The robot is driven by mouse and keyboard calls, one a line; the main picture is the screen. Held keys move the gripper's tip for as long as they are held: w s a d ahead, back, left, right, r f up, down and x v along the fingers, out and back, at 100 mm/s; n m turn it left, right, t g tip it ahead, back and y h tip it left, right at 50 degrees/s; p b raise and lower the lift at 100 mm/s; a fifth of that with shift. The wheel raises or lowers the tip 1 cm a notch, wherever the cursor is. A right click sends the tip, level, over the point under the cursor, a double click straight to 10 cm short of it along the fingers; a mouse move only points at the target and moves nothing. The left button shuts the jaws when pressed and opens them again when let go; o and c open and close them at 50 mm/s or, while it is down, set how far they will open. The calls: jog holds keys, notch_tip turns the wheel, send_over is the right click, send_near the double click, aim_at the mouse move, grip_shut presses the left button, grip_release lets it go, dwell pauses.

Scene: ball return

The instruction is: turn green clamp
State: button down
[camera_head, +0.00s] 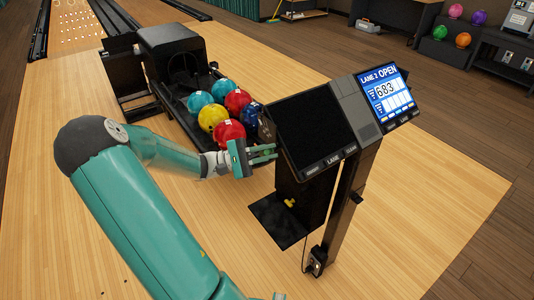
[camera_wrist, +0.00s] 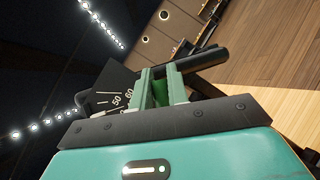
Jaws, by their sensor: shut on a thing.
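In the wrist view, my gripper (camera_wrist: 163,85) is shut on the green clamp (camera_wrist: 160,92), a darker green piece between the two pale green fingers. A black plate (camera_wrist: 112,98) with white marks, including 50 and 60, lies just left of the fingers. A black cylindrical bar (camera_wrist: 205,60) lies behind the fingertips and extends to the right. In the head view, my gripper (camera_head: 263,154) is at the left side of the black console, and the clamp cannot be made out there.
The black console (camera_head: 311,125) stands on a post with a lit lane screen (camera_head: 386,95) at its right. The ball return (camera_head: 176,62) holds several coloured balls, including a red ball (camera_head: 229,132) close to my gripper. Wood floor (camera_head: 450,170) is open at the right.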

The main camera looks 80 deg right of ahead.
jog(key=n+h, duration=0.1)
jog(key=n, duration=0.1)
jog(key=n+h, duration=0.2)
jog(key=n, duration=0.1)
jog(key=n+g+h, duration=0.1)
jog(key=n, duration=0.1)
jog(key=shift+w+d+r+h, duration=0.15)
jog(key=shift+w+r+h, duration=0.05)
jog(key=shift+w+h, duration=0.1)
jog(key=n+t+h, duration=0.1)
jog(key=n+h, duration=0.1)
jog(key=n, duration=0.1)
jog(key=n+t+h, duration=0.1)
jog(key=n+h, duration=0.1)
jog(key=n, duration=0.2)
jog(key=n+t+h, duration=0.1)
jog(key=n+h, duration=0.2)
jog(key=n, duration=0.1)
jog(key=shift+w+d+t, duration=0.3)
jog(key=c, duration=1.4)
grip_release()
jog(key=shift+o, duration=0.2)
